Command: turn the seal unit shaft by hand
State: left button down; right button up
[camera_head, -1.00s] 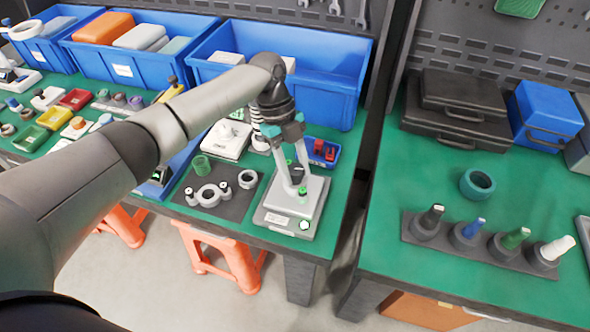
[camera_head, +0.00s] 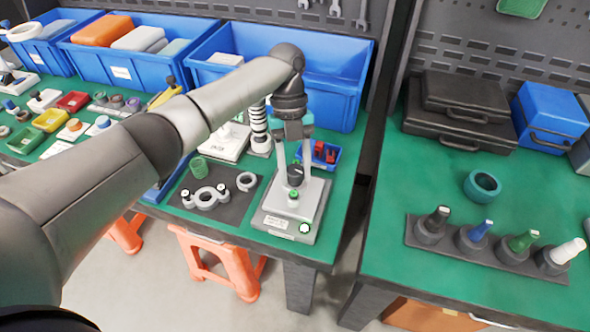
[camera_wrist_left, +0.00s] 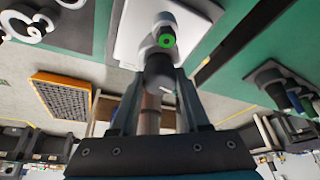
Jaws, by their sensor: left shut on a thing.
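The seal unit (camera_head: 276,221) is a light grey box with a raised plate on the green bench. A dark shaft knob (camera_head: 295,173) stands on it, with a green-tipped part (camera_head: 292,195) in front. My left gripper (camera_head: 294,178) comes down from above with a finger on each side of the knob, shut on it. In the left wrist view the fingers (camera_wrist_left: 160,80) flank the dark knob (camera_wrist_left: 159,66), which has a small white mark, and the green ring (camera_wrist_left: 167,41) shows beyond it. My right gripper is not in view.
Left of the unit is a dark mat with a green ring (camera_head: 198,165) and grey fittings (camera_head: 206,197). A small blue tray (camera_head: 320,154) with red parts and a coil-like post (camera_head: 258,128) stand behind. Blue bins (camera_head: 345,75) line the back. A gap separates the right bench.

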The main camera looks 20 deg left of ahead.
pick_arm(q)
jog(key=shift+m, duration=0.3)
dwell(0.5)
jog(key=shift+c, duration=1.9)
grip_release()
jog(key=p+v, duration=0.2)
jog(key=v, duration=1.3)
jog(key=shift+w+d, duration=0.1)
